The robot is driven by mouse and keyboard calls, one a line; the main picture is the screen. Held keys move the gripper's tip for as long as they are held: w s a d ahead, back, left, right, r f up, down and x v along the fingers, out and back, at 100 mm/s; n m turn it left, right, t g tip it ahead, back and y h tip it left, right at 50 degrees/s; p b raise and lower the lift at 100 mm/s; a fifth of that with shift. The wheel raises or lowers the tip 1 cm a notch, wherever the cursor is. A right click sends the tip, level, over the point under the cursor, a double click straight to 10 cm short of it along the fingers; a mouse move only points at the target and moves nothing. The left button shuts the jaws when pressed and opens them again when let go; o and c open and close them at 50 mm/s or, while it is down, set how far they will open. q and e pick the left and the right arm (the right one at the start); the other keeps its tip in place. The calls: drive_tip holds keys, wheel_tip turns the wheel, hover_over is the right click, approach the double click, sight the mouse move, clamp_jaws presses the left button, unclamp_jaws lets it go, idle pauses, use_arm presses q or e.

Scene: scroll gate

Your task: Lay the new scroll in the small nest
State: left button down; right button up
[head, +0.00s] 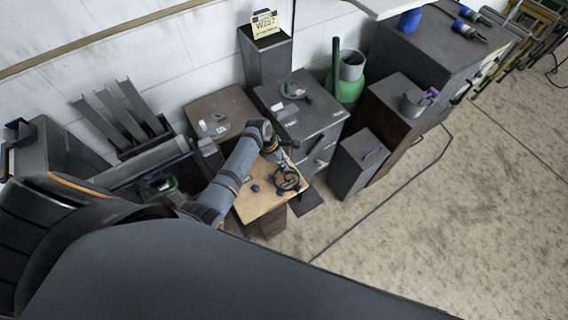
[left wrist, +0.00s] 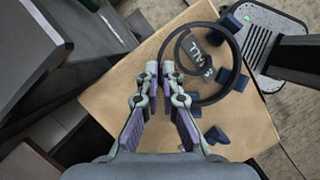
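A black scroll (left wrist: 240,62), a large ring with a smaller curl inside, shows over the light wooden table top (left wrist: 115,98). In the head view the scroll (head: 290,186) is small, over the right part of that table. My left gripper (left wrist: 160,68) has its fingertips close together at the ring's left edge, with the rim between them. It also shows in the head view (head: 281,155). Several dark blue blocks (left wrist: 217,136) stand around the scroll; I cannot tell which form the small nest. Whether the scroll touches the table is unclear. My right gripper is not in view.
A grey cabinet (head: 318,118) stands behind the table, and a dark box with a purple handle (head: 357,170) to its right. Open floor (head: 440,230) lies to the right.

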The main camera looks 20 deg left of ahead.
use_arm(q)
drive_tip(key=c, duration=1.5)
unclamp_jaws()
drive_tip(key=shift+w+a+f, duration=0.1)
drive_tip(key=shift+a+f, duration=0.05)
drive_tip(key=shift+o, duration=0.3)
drive_tip(key=shift+w+f, duration=0.1)
drive_tip(key=v, duration=1.2)
